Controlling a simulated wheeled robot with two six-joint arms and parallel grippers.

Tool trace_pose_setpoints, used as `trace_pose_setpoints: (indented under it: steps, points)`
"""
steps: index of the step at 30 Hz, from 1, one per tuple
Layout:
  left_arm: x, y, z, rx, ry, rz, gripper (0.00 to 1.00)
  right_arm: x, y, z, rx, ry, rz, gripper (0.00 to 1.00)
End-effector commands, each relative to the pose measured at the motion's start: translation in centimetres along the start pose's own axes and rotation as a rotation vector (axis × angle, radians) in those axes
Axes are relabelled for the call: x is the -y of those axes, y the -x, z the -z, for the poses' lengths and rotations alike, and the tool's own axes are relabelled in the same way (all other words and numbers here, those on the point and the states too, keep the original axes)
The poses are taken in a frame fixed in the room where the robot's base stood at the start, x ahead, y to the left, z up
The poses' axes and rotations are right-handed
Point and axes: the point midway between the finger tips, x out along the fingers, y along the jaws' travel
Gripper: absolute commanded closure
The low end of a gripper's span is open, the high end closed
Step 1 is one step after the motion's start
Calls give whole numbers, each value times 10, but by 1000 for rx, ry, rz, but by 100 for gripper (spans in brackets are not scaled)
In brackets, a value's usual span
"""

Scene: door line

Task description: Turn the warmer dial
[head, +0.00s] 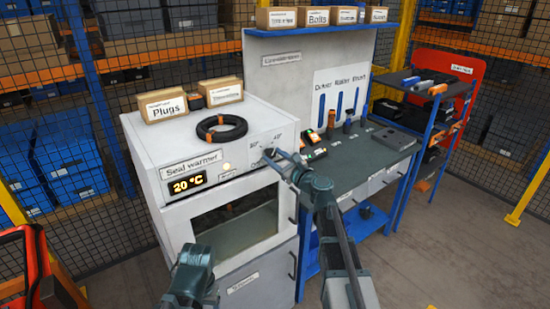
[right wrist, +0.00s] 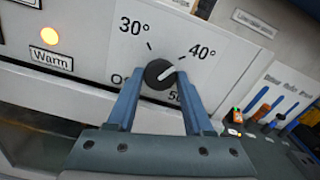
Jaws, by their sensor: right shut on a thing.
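The seal warmer (head: 140,145) is a white cabinet with a glass-fronted chamber. Its display (head: 188,184) reads 20 °C. The warmer dial (right wrist: 158,74) is a round black knob with a white pointer mark, which points right and slightly up, toward the 40° side. The scale around it shows 30°, 40° and a partly hidden 50. My right gripper (right wrist: 160,84) is shut on the dial, one blue finger on each side. In the head view my right gripper (head: 279,160) hides the dial. My left arm shows at the bottom; no left fingers show.
An orange lamp (right wrist: 49,36) above the "Warm" label is lit. A black cable coil (head: 222,128) and boxes (head: 163,106) lie on top of the warmer. A workbench (head: 370,150) with tools stands to the right.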

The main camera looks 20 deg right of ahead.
Motion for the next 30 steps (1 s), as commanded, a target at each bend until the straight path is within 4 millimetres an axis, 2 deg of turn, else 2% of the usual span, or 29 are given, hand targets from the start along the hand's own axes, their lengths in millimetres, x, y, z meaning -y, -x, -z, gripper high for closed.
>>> trace_pose_setpoints:
  steps: [12, 30]
  points:
    - [0, -1, 0, 0, 0, 0, 27, -1, 1, 1, -2, -201, -2, 100]
    - [0, -1, 0, 0, 0, 0, 27, -2, 1, 1, -3, -241, -3, 100]
